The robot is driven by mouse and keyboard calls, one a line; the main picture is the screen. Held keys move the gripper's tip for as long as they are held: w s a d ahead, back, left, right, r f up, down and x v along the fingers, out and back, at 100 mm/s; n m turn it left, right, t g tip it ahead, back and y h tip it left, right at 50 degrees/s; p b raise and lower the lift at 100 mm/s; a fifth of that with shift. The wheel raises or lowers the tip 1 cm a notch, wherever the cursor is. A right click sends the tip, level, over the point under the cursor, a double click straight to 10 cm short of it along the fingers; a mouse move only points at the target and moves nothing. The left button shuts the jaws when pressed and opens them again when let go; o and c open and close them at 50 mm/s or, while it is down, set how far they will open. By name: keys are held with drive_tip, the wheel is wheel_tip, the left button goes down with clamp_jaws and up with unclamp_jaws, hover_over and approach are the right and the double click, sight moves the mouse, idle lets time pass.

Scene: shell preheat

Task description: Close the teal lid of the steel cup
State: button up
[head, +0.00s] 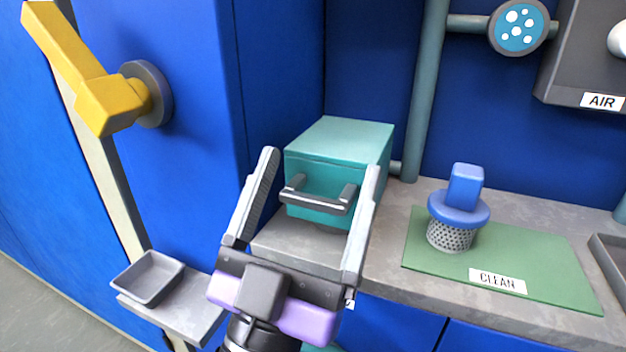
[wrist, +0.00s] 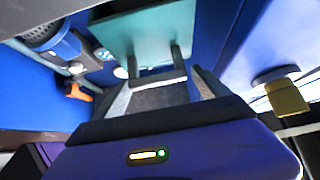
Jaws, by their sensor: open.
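I see no steel cup with a teal lid in either view. The teal thing in sight is a box (head: 345,140) on the grey counter, with a dark grey bar handle (head: 318,203) on its front. The box also shows upside down in the wrist view (wrist: 150,25), with its handle (wrist: 158,81). A seam runs below the box's top edge, and no gap shows there. My gripper (head: 320,164) is open and empty in front of the box. In the head view its fingers appear on either side of the handle; I cannot tell whether they touch it.
A blue-handled plug with a perforated basket (head: 450,235) stands on a green mat (head: 550,265) marked CLEAN. A small grey tray (head: 150,278) sits on a ledge at left. A yellow lever (head: 105,103) juts from the blue wall. A teal pipe (head: 428,90) rises behind the counter.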

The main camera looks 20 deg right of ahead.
drive_tip(key=v, duration=0.7)
drive_tip(key=shift+s+a+f+p, duration=0.2)
drive_tip(key=shift+f+p, duration=0.05)
drive_tip(key=shift+p, duration=0.1)
drive_tip(key=shift+s, duration=0.1)
